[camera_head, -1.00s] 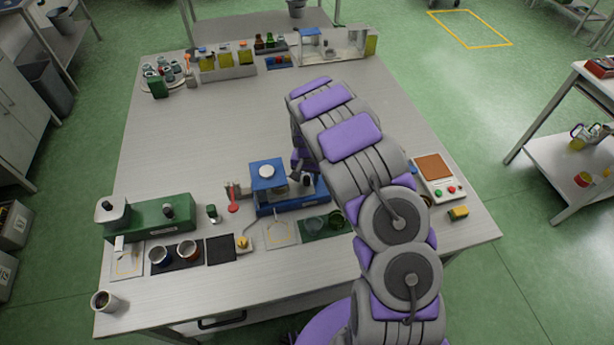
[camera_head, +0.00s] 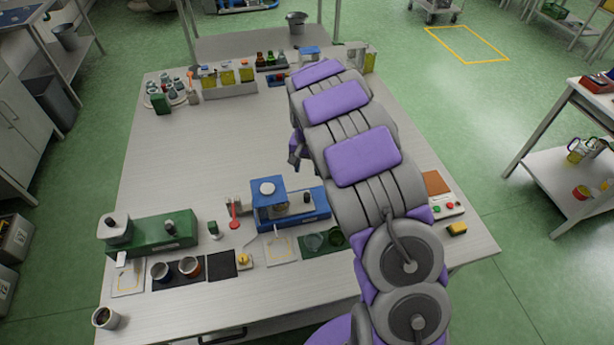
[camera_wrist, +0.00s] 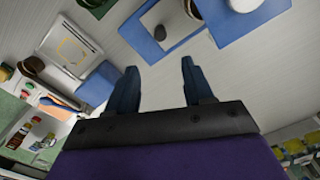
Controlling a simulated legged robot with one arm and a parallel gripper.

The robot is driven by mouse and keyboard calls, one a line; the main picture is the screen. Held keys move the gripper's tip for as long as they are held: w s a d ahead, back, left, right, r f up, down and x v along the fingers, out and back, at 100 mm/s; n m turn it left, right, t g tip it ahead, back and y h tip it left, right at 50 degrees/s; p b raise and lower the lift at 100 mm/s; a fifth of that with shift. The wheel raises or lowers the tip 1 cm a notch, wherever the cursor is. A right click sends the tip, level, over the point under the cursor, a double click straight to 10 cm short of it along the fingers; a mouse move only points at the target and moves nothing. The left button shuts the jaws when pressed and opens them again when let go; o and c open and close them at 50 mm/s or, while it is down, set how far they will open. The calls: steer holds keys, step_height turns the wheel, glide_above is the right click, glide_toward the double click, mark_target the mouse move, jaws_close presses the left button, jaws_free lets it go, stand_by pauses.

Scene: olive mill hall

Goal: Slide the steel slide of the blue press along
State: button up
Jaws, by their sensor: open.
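The blue press (camera_head: 268,202) stands near the front of the bench, with a blue head, a white top knob and a low base running right. Its steel slide (camera_wrist: 178,20) is a pale plate with a dark knob (camera_wrist: 160,33), lying on the blue base at the top of the wrist view. In the head view the dark knob (camera_head: 307,198) stands on the base right of the blue head. My gripper (camera_wrist: 156,70) is open and empty, apart from the slide. In the head view my gripper (camera_head: 296,160) shows partly behind the press, largely hidden by my arm.
A green machine (camera_head: 150,234) stands left of the press. A red spoon-like tool (camera_head: 234,215) lies close to the press's left side. The middle of the bench is clear. Bottles (camera_head: 226,76) stand at the back.

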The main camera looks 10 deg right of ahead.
steer(key=shift+r, duration=1.6)
